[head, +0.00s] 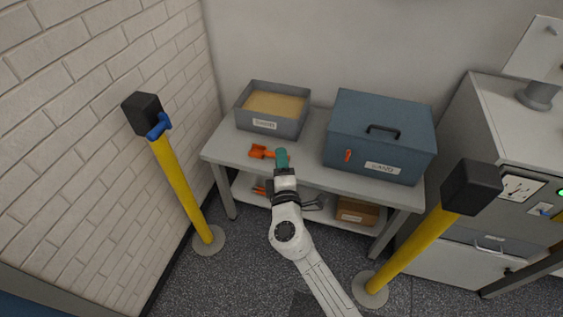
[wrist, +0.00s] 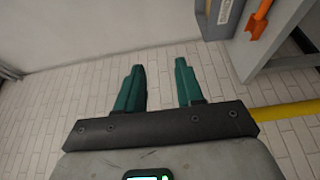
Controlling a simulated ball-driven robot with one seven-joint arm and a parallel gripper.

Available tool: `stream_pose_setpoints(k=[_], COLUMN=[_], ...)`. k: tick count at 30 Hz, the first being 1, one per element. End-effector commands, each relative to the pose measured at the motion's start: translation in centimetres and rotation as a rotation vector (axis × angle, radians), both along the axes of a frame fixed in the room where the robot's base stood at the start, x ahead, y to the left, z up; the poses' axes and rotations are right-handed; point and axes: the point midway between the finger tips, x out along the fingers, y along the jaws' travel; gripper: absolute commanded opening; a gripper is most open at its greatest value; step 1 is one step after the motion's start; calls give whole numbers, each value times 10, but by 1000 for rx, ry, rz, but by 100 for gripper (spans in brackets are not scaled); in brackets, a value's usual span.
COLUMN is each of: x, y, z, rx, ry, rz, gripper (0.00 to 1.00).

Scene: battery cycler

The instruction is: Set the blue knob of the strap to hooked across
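The blue knob (head: 159,126) sits at the side of the black head (head: 142,112) of the left yellow post (head: 178,188). A second yellow post (head: 412,252) with a black head (head: 471,187) stands at the right. No strap shows across the gap between the posts. My gripper (head: 281,155) is to the right of the knob, in front of the bench's front edge in the picture. In the wrist view its two teal fingers (wrist: 160,72) are apart with nothing between them. The knob does not show clearly in the wrist view.
A grey bench (head: 225,149) carries a grey tray of sand-coloured filling (head: 263,125), an orange scoop (head: 260,152) and a blue lidded box (head: 377,112). A cardboard box (head: 357,212) is on its lower shelf. A grey cabinet (head: 520,120) stands right. A brick wall (head: 75,110) is left.

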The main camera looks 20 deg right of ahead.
Motion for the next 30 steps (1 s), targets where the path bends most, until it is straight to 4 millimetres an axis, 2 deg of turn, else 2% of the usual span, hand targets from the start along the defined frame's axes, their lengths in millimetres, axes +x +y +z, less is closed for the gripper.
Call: stream_pose_setpoints(k=[1,11,30], x=[0,0,0], y=[0,0,0], z=[0,0,0], rx=[0,0,0], ry=[0,0,0], rz=[0,0,0], gripper=[32,0,0])
